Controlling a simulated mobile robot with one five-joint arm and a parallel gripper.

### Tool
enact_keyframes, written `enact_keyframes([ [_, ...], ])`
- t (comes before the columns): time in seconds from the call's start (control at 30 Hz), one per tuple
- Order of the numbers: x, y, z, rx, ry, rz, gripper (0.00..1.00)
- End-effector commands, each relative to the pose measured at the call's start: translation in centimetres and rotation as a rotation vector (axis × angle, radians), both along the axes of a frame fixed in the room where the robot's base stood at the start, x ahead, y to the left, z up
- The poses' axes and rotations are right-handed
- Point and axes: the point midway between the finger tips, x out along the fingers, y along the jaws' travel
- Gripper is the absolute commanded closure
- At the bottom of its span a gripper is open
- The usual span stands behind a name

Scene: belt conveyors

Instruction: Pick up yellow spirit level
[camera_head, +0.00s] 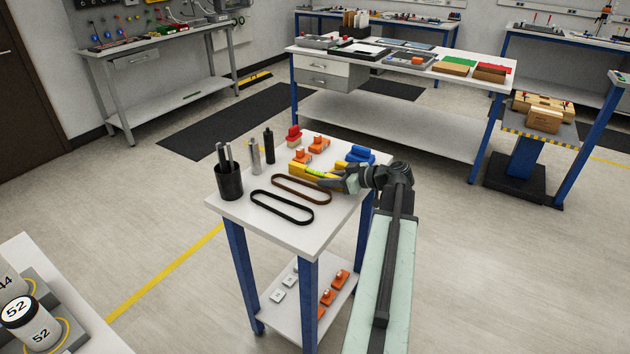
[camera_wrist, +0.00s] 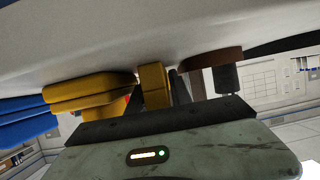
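The yellow spirit level (camera_head: 299,168) appears to be the long yellow piece with a bright yellow-green part, lying on the small white table by my gripper. My gripper (camera_head: 334,181) is low over the table at its right end and hides part of it. In the wrist view, a narrow yellow block (camera_wrist: 152,84) stands between the dark fingers of my gripper (camera_wrist: 155,98), close to the tabletop. Whether the fingers touch it is unclear. A wider yellow piece (camera_wrist: 88,92) lies left of them.
The white table (camera_head: 236,212) also holds a black cup (camera_head: 229,182) with rods, two belts, a brown one (camera_head: 300,188) and a black one (camera_head: 281,207), orange pieces (camera_head: 318,144), a red piece (camera_head: 293,134) and blue pieces (camera_head: 360,154).

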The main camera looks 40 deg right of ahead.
Motion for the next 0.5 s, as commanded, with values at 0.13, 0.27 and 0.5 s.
enact_keyframes([
  [0.13, -0.06, -0.01, 0.10, 0.000, 0.000, 0.000, 0.86],
  [0.27, -0.06, 0.00, 0.11, 0.000, 0.000, 0.000, 1.00],
  [0.5, -0.04, 0.02, 0.21, 0.000, -0.001, 0.000, 1.00],
])
